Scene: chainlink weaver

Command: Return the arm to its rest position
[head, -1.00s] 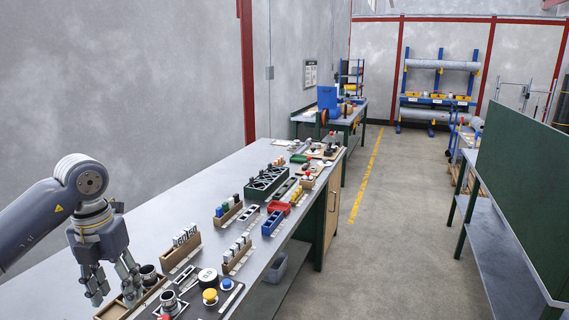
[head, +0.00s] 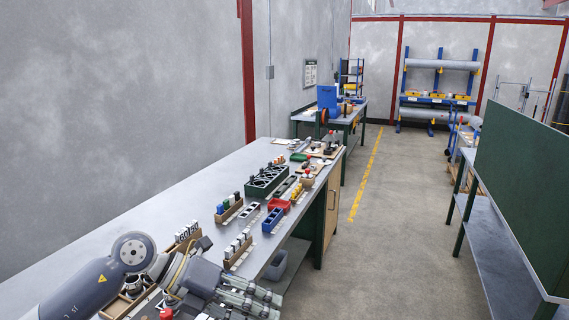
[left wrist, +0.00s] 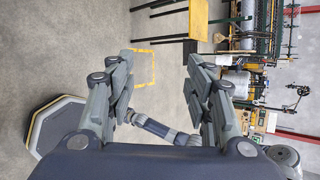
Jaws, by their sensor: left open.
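My left gripper (head: 250,297) is at the bottom of the head view, over the near front edge of the workbench (head: 135,228), pointing right. In the left wrist view its two fingers (left wrist: 163,98) are spread apart with nothing between them. The arm comes in from the lower left and hides part of the near bench top. My right gripper is not identifiable in any view.
Wooden racks (head: 229,211), a green crate (head: 268,181), a red tray (head: 279,205) and a blue bin (head: 273,220) stand along the bench front. A grey bin (head: 277,265) sits below. The floor aisle (head: 385,230) is clear, with a green panel (head: 525,190) at right.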

